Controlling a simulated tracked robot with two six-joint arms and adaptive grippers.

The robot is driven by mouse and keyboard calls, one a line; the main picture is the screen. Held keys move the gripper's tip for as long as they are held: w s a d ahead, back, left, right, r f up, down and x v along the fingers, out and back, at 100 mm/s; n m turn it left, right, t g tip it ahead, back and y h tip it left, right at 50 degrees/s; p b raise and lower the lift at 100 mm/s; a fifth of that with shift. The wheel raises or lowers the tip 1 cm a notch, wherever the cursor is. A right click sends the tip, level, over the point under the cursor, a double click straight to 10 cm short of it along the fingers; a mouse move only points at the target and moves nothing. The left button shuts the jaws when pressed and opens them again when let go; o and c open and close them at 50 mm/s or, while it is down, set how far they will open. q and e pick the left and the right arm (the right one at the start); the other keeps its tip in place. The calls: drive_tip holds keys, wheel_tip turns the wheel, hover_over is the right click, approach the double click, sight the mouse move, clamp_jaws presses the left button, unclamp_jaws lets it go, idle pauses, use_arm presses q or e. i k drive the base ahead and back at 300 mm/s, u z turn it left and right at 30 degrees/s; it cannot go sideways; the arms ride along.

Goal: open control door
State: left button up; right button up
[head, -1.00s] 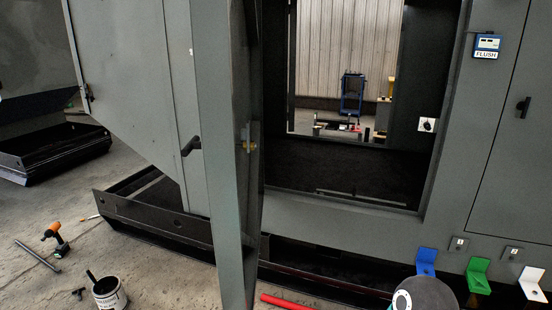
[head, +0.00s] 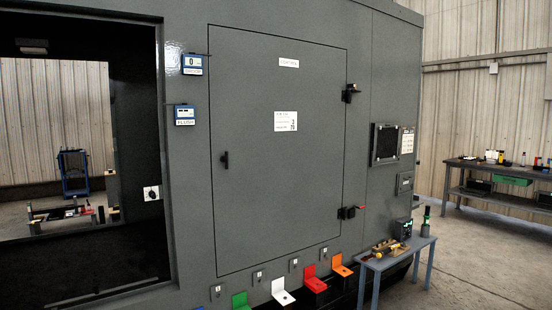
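The control door (head: 277,180) is a large grey panel in the enclosure wall, and it looks closed in its frame. Its black handle (head: 225,160) is on the left edge. Two black hinges, an upper one (head: 350,93) and a lower one (head: 347,212), are on the right edge. White labels are on its upper part. Neither of my grippers shows in the head view.
An open doorway (head: 80,160) is left of the door. Two small display boxes (head: 192,64) hang between them. Coloured brackets, one of them red (head: 315,281), stick out below the door. A small table with tools (head: 396,250) stands at the lower right. A workbench (head: 495,172) is at the far right.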

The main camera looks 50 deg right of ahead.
sight(277, 105)
drive_tip(key=u, duration=1.8)
drive_tip(key=i, duration=0.1)
drive_tip(key=z, duration=3)
drive_tip(key=i, duration=1.2)
drive_tip(key=u, duration=0.6)
drive_tip(key=i, duration=1.35)
drive_tip(key=z, duration=0.05)
